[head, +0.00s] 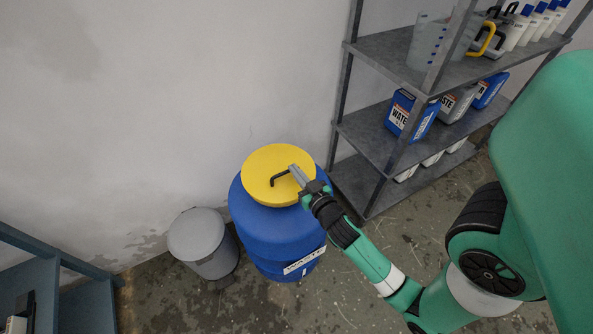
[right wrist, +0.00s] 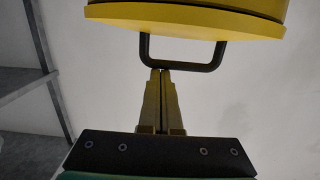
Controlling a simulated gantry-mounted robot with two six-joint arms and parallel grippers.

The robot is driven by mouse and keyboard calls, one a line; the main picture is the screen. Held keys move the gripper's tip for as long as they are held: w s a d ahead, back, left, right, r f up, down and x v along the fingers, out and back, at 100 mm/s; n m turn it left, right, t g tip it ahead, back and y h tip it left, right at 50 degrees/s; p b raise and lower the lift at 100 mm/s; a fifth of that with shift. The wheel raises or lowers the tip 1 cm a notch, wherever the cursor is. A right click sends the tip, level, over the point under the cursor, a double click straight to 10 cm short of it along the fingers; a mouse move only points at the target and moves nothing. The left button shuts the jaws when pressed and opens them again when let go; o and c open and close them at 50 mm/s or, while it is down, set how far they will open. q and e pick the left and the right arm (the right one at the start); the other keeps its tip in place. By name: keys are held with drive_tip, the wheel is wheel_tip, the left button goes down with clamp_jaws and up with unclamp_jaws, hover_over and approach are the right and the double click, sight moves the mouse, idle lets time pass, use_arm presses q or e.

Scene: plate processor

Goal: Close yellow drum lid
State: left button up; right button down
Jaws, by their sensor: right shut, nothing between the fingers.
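The yellow drum lid (head: 270,170) lies over the top of the blue drum (head: 272,230). I cannot tell whether it is fully seated. Its black handle (head: 279,180) stands on its upper face. My right gripper (head: 294,171) is shut and empty, with its fingertips over the lid beside the handle. In the right wrist view the lid (right wrist: 185,20) fills the top, and the handle (right wrist: 205,67) juts down from it. The shut fingertips (right wrist: 160,72) reach the handle's crossbar; I cannot tell whether they touch it. My left gripper is out of view.
A grey bin (head: 197,240) stands left of the drum. A metal shelf (head: 385,145) with jugs and bottles stands at the right. A blue-grey frame (head: 85,300) is at the lower left. The wall is behind the drum; floor is clear in front.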

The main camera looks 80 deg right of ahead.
drive_tip(key=shift+s+f, duration=0.25)
drive_tip(key=shift+f, duration=0.7)
drive_tip(key=r+p, duration=0.1)
drive_tip(key=r, duration=0.1)
drive_tip(key=r+p, duration=0.2)
drive_tip(key=shift+w+a+r+p, duration=0.1)
drive_tip(key=shift+a+r+p, duration=0.1)
drive_tip(key=shift+r+p, duration=0.15)
drive_tip(key=s+a+f+b, duration=0.4)
drive_tip(key=s+a+b, duration=0.1)
drive_tip(key=a+b, duration=0.1)
drive_tip(key=shift+s+a, duration=0.35)
drive_tip(key=shift+a, duration=0.1)
